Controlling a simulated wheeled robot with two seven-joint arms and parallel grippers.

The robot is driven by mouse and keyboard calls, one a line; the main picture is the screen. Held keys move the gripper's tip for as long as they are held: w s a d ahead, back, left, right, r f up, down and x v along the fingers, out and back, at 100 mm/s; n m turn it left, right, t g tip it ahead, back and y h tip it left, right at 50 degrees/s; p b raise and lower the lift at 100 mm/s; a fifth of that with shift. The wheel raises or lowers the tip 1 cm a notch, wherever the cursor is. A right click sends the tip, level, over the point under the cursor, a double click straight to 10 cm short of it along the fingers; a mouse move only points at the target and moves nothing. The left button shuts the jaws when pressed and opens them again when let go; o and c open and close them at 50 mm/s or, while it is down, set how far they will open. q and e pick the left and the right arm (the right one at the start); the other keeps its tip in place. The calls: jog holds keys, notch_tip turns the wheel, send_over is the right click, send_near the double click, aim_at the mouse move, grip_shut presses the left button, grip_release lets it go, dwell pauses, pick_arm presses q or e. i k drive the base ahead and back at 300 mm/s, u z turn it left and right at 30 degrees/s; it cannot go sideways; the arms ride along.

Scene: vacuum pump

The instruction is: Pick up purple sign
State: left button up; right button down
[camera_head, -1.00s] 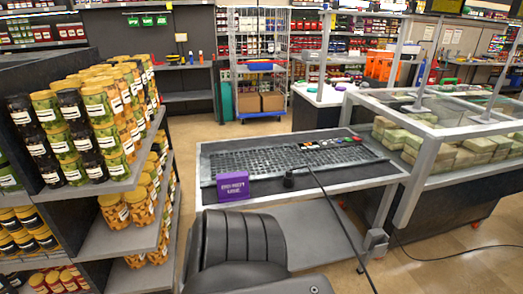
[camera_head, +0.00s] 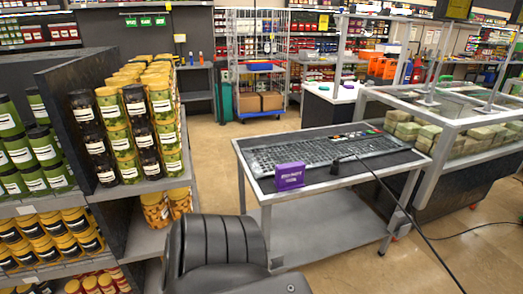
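The purple sign (camera_head: 290,176) stands upright near the front edge of a wheeled cart (camera_head: 262,196), left of the middle of that edge. It has pale lettering on its front, too small to read surely. Nothing is touching it from above. Neither of my grippers shows in the head view.
Shelves of jars (camera_head: 125,140) stand close on the left. A glass-topped case (camera_head: 455,115) stands on the right. Floor is open between shelves and cart.

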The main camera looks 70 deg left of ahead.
aim_at(290, 175)
jog(key=z, duration=0.05)
jog(key=k, duration=0.1)
jog(key=u, duration=0.8)
